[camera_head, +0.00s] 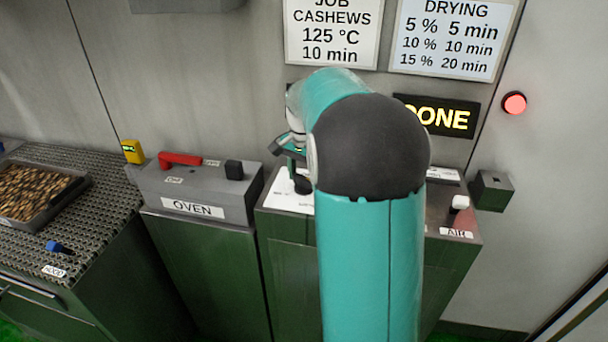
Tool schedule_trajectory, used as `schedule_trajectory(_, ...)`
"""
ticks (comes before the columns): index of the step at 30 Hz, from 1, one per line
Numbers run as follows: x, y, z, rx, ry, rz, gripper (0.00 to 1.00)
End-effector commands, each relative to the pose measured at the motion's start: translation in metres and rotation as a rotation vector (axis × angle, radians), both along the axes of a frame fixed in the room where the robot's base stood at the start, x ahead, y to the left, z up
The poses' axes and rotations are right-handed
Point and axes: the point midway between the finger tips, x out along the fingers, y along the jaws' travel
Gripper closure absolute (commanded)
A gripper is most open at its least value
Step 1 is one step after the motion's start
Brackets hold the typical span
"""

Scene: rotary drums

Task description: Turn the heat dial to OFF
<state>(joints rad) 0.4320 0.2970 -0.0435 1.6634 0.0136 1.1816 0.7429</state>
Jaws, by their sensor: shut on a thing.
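My gripper (298,172) reaches down over the middle console, left of my teal arm, which hides much of it. It is shut on a black knob (303,186), which I take to be the heat dial. The knob stands on a white plate (284,195) on the console top. The plate's markings and the dial's pointing direction cannot be read, as my arm covers its right part.
The oven box (193,207) with a red lever (180,159) and black block stands to the left. A tray of nuts (30,195) lies far left. A lit DONE sign (445,118), a red lamp (514,104) and an AIR control (460,203) are at right.

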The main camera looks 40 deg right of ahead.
Motion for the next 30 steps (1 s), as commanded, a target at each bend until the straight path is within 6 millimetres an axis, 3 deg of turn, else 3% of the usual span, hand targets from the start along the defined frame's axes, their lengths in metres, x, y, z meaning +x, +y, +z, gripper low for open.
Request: schedule_trajectory(30,0.0003,0.0,0.0011,-0.001,-0.002,0.965,0.68)
